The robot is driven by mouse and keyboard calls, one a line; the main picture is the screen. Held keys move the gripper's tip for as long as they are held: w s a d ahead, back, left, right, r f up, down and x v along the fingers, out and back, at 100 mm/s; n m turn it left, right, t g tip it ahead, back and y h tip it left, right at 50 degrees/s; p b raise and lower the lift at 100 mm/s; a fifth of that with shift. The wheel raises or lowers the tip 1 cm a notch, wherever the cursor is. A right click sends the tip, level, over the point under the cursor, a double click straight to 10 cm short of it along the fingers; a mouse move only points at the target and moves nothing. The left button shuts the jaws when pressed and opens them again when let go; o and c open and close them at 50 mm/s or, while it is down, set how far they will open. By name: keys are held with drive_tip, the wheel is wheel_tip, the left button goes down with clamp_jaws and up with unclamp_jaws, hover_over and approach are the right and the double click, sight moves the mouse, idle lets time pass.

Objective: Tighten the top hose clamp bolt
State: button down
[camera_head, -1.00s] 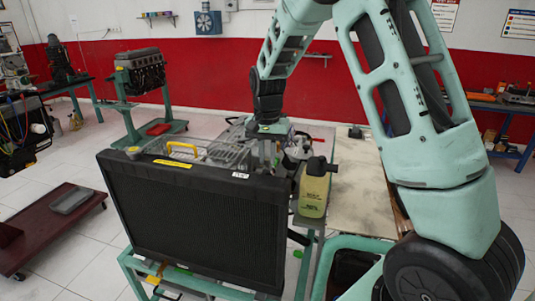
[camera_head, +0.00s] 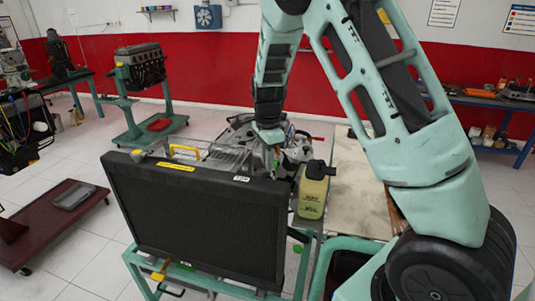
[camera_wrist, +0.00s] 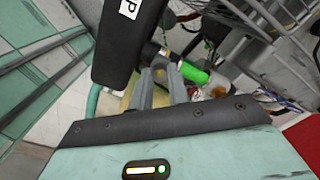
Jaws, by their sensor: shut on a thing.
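My gripper (camera_wrist: 161,72) is in the wrist view, with its two grey fingers close together at a black hose (camera_wrist: 150,50) beside the radiator. A bright green cylindrical piece (camera_wrist: 196,74), apparently the top hose clamp bolt, sticks out to the right of the fingertips. The fingers are shut on it, though the grip itself is mostly hidden. In the head view my gripper (camera_head: 268,155) reaches down behind the radiator (camera_head: 200,215), and the clamp is hidden there. The radiator's black top edge with a white label also shows in the wrist view (camera_wrist: 125,40).
A yellow coolant bottle (camera_head: 312,192) stands close right of the radiator. Engine parts and wires (camera_wrist: 265,95) crowd the space behind it. A tan board (camera_head: 355,190) lies to the right. A low dark red cart (camera_head: 55,220) stands left, with open floor between.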

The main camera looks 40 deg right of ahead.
drive_tip(key=m+p, duration=0.2)
drive_tip(key=m, duration=0.1)
drive_tip(key=m+p, duration=0.1)
drive_tip(key=m, duration=0.1)
drive_tip(key=shift+r, duration=0.25)
drive_tip(key=shift+d+f+m+p, duration=0.1)
drive_tip(key=shift+m+p, duration=0.75)
drive_tip(key=shift+m, duration=0.55)
drive_tip(key=shift+w, duration=0.1)
drive_tip(key=c, duration=1.3)
unclamp_jaws()
drive_tip(key=shift+f, duration=0.1)
drive_tip(key=shift+c, duration=0.2)
wheel_tip(320, 180, up, 17)
drive_tip(key=b, duration=0.4)
drive_tip(key=shift+r, duration=0.2)
